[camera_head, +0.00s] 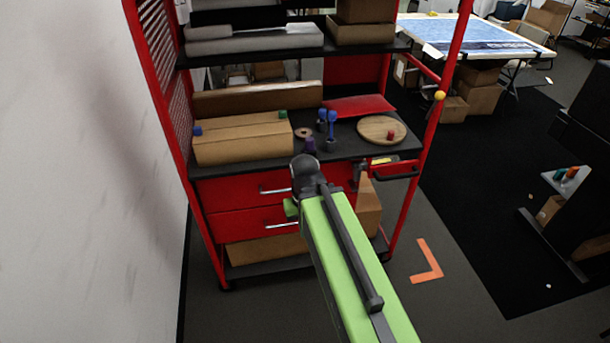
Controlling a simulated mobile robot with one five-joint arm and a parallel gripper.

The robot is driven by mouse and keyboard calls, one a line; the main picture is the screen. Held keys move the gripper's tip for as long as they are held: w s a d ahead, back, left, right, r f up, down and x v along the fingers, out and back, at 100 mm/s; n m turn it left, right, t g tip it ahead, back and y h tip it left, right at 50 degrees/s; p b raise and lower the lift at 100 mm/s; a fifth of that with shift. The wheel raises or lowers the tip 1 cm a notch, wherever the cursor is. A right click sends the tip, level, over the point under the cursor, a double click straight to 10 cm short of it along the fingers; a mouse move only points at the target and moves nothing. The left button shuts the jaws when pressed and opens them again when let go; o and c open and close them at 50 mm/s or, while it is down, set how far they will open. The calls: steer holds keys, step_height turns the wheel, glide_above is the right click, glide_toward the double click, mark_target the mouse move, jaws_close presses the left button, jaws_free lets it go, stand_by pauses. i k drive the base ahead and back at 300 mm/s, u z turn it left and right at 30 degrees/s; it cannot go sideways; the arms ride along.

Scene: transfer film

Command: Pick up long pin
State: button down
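Two upright blue pin-like pieces stand close together on the black middle shelf of a red cart. The taller-looking one, which may be the long pin (331,127), is on the right, with a shorter blue piece (321,119) at its left. A small dark purple piece (310,145) stands just in front of them near the shelf edge. My green arm reaches up from the lower right, and its black end joint is just below and in front of the purple piece. My gripper's fingers do not show, so I cannot see whether they are open.
A cardboard box (240,137) with small blue and green pieces is left on the shelf. A tan ring (303,132) lies beside it. A round wooden board (372,122) with a red piece is on the right, before a red tray (358,105). A white wall (80,170) bounds the left.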

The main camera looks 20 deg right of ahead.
mark_target(333, 116)
steer(key=z, duration=0.5)
steer(key=k, duration=0.1)
steer(key=u, duration=3.05)
steer(key=k, duration=0.7)
steer(key=z, duration=1.45)
steer(key=i, duration=1)
